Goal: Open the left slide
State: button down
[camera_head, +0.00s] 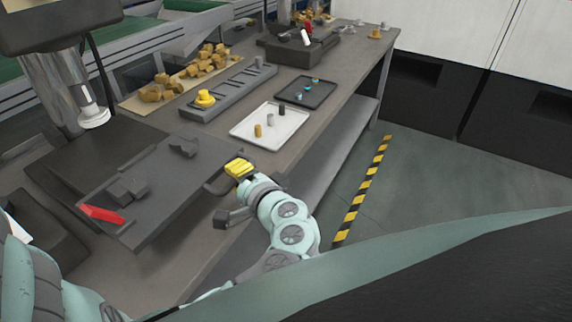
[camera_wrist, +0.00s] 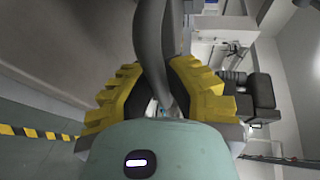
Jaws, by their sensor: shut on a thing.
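The left slide (camera_head: 165,205) is a dark grey flat plate with blocky fixtures and a red part on it, at the left of the workbench in the head view. Its grey loop handle (camera_head: 212,187) stands out from the edge facing the aisle. My gripper (camera_head: 238,168), with yellow ribbed fingers, is at this handle. In the wrist view the fingers close around a curved grey bar (camera_wrist: 153,45), the handle. The fingers hide part of the handle.
A white tray (camera_head: 290,135) with small cylinders and a dark tray (camera_head: 322,92) lie farther along the bench. A grey rack (camera_head: 193,110) with a yellow piece stands behind them. The floor aisle with a yellow-black stripe (camera_head: 362,192) is clear to the right.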

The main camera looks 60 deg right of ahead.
jog(key=c, duration=1)
grip_release()
jog(key=shift+w, duration=0.1)
jog(key=v, duration=1.2)
jog(key=shift+r, duration=0.1)
